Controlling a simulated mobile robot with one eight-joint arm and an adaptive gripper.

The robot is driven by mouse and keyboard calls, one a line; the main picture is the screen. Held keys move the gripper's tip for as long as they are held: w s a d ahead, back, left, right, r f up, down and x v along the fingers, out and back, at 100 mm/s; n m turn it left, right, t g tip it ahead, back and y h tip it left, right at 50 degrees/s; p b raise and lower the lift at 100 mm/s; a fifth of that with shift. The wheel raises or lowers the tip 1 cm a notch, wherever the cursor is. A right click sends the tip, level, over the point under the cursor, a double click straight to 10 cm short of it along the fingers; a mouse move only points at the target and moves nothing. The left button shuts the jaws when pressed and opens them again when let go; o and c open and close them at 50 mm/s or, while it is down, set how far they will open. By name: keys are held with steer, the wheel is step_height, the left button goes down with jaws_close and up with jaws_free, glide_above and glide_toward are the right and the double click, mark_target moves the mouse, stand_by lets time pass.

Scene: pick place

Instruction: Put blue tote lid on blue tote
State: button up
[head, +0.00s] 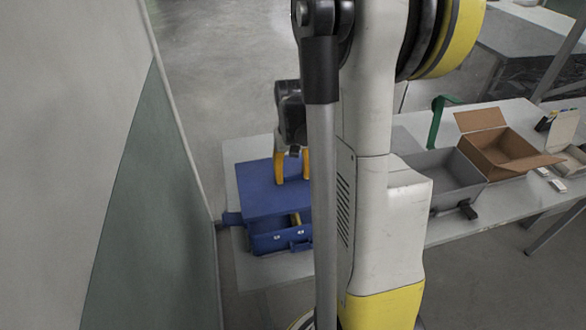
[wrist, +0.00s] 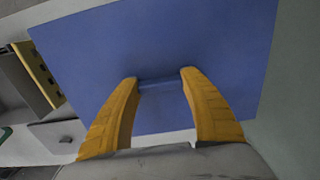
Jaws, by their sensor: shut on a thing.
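The blue tote lid (head: 262,196) is a flat blue panel at the near left end of the table in the head view. It fills most of the wrist view (wrist: 200,35). My gripper (head: 292,178) is above it, its two yellow fingers shut on the lid's small handle, seen between the fingertips in the wrist view (wrist: 160,80). The blue tote (head: 268,243) shows under the lid's near edge, with part of its inside visible. I cannot tell whether the lid touches the rim. My arm hides the right side of the lid and tote.
A grey bin (head: 455,180) and an open cardboard box (head: 500,150) stand further right on the grey table (head: 460,232). A yellow item (head: 296,219) shows at the tote's opening. A wall (head: 150,210) runs close on the left.

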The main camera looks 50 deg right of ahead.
steer(key=shift+w+d+f+b, duration=0.1)
steer(key=shift+f+b, duration=0.5)
steer(key=shift+f, duration=0.3)
steer(key=shift+f+b, duration=2)
steer(key=shift+f, duration=0.6)
steer(key=shift+f+b, duration=0.9)
steer(key=shift+b, duration=0.15)
steer(key=o, duration=1.4)
steer(key=shift+c, duration=0.2)
steer(key=shift+c, duration=0.2)
steer(key=shift+r+p, duration=3.05)
steer(key=shift+r, duration=1.05)
